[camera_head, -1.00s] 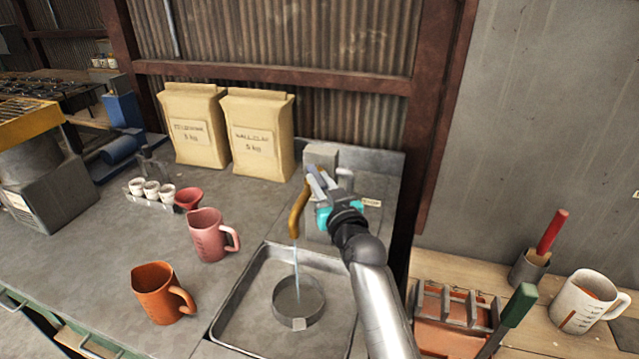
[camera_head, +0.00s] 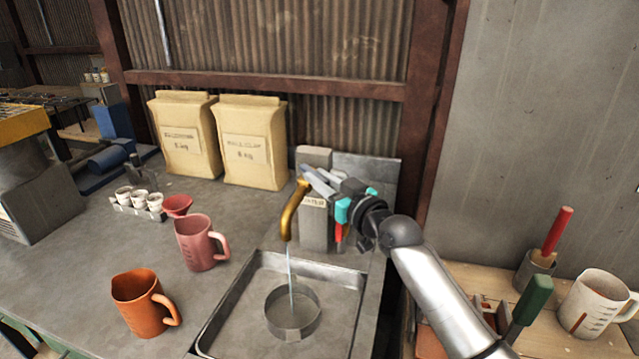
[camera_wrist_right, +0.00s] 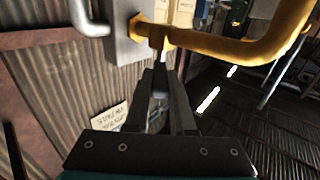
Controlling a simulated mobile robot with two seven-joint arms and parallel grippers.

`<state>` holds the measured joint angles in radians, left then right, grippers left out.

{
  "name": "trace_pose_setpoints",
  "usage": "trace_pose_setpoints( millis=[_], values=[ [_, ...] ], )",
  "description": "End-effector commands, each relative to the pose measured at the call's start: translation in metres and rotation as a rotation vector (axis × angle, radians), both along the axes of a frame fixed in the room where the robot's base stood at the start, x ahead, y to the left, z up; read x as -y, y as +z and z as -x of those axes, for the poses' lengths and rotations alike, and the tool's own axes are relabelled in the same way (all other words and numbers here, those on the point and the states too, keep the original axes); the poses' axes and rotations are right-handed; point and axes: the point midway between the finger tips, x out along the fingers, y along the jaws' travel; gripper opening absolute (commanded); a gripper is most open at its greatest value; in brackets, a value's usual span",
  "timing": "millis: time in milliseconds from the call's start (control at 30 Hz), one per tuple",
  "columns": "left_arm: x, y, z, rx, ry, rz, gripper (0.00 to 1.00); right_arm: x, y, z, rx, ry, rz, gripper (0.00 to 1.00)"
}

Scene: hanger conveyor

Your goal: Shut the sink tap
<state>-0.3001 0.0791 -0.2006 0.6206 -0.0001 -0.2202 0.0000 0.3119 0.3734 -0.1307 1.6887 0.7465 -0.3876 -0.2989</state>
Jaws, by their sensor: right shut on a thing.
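The brass sink tap (camera_head: 292,212) stands on a grey post (camera_head: 314,225) behind the sink (camera_head: 345,290). A thin stream of water (camera_head: 289,265) falls from its spout into a round metal ring or pan in the sink. My right gripper (camera_head: 312,182) is at the top of the post, beside the spout, with its arm coming from the right. In the right wrist view the yellow tap pipe (camera_wrist_right: 215,40) crosses ahead, and the fingers (camera_wrist_right: 160,75) are shut at the small tap handle (camera_wrist_right: 158,42) under it. The fingers partly hide the handle. My left gripper is not in view.
A pink mug (camera_head: 197,243) and an orange mug (camera_head: 140,303) stand left of the sink. Two paper bags (camera_head: 250,150) lean at the back wall. At right are a white mug (camera_head: 600,300) and tools. A corrugated wall closes the back.

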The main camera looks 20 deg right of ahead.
Motion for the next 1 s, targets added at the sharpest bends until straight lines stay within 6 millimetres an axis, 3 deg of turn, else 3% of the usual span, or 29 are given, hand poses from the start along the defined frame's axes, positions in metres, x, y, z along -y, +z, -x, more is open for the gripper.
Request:
trace_pose_setpoints(
  millis=[167, 200, 433, 767, 1000],
  values=[
    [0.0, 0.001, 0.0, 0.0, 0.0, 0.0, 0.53, 0.001, 0.004, 0.0, 0.008, -0.002, 0.0, 0.0],
    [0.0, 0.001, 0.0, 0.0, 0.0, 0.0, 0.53, 0.001, 0.004, 0.0, 0.008, -0.002, 0.0, 0.26],
    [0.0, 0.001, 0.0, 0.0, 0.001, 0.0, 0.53, 0.0, 0.002, 0.0, 0.003, -0.002, 0.0, 0.52],
    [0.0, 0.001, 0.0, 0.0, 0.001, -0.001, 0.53, 0.001, 0.0, 0.002, -0.001, -0.002, 0.001, 0.53],
    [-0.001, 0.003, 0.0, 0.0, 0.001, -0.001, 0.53, 0.009, 0.0, 0.029, 0.0, -0.001, 0.003, 0.53]
  ],
)
